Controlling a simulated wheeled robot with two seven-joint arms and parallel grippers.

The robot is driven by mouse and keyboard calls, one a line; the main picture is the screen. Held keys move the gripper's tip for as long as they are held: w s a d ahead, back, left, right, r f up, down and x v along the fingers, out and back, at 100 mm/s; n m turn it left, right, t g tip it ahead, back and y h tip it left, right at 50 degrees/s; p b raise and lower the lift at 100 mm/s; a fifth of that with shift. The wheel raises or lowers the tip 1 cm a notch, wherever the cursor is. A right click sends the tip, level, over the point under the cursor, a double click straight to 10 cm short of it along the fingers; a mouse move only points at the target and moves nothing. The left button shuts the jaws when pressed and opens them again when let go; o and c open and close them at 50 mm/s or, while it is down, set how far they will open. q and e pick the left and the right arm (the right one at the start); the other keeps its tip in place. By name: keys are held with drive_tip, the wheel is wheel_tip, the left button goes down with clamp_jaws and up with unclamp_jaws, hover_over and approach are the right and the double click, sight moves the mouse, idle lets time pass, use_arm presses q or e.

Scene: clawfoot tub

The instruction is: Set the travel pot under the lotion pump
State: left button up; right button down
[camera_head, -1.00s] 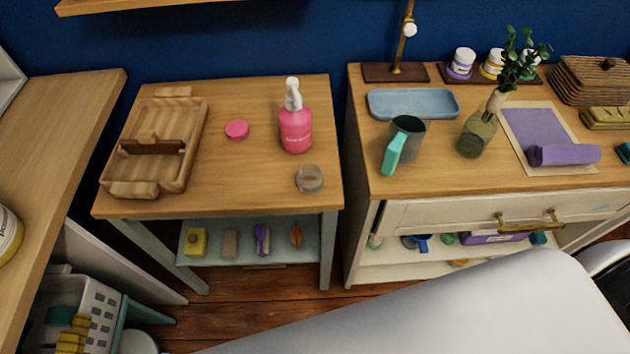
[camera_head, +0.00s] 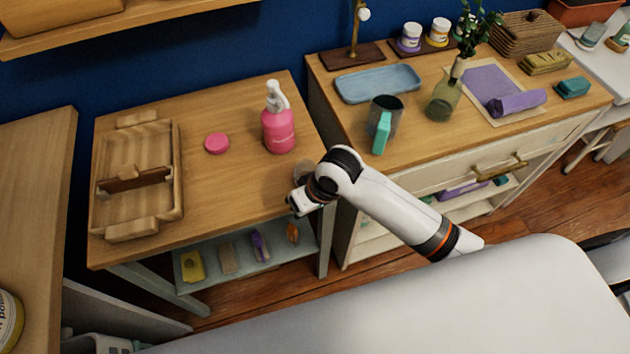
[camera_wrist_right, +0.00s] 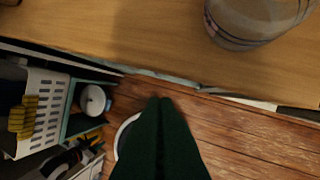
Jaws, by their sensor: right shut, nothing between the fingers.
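The pink lotion pump bottle (camera_head: 278,122) with a white pump head stands upright near the back right of the left wooden table (camera_head: 240,188). The small clear travel pot (camera_head: 302,170) is at that table's front right edge, partly hidden by my right arm. The pot also shows large at the top right of the right wrist view (camera_wrist_right: 250,25). It stands in front of the pump, not under its spout. My right gripper (camera_head: 298,205) is at the table's front edge by the pot. Its dark fingers (camera_wrist_right: 160,103) are shut, empty and apart from the pot. My left gripper is out of view.
A pink round lid (camera_head: 216,143) lies left of the pump. A wooden tray (camera_head: 163,205) fills the table's left side. The right cabinet holds a blue tray (camera_head: 377,83), a dark cup (camera_head: 386,113) and a vase (camera_head: 443,101). The table between lid and front edge is clear.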

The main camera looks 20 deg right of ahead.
sight(301, 163)
drive_tip(key=w+d+r+g+h, duration=0.25)
drive_tip(key=d+r, duration=0.25)
drive_tip(key=r, duration=0.5)
drive_tip(key=shift+h, duration=0.45)
drive_tip(key=f, duration=0.3)
drive_tip(key=w+f+p, duration=0.1)
drive_tip(key=f, duration=0.2)
drive_tip(key=w+f+p, duration=0.1)
drive_tip(key=f, duration=0.2)
drive_tip(key=shift+a+f, duration=0.2)
drive_tip(key=shift+f, duration=0.2)
drive_tip(key=shift+w+a+f, duration=0.1)
drive_tip(key=shift+w+a, duration=0.05)
drive_tip(key=shift+w, duration=0.3)
drive_tip(key=w, duration=0.2)
drive_tip(key=w+a, duration=0.1)
drive_tip(key=w, duration=0.3)
drive_tip(key=shift+w+a, duration=0.15)
drive_tip(key=shift+a, duration=0.2)
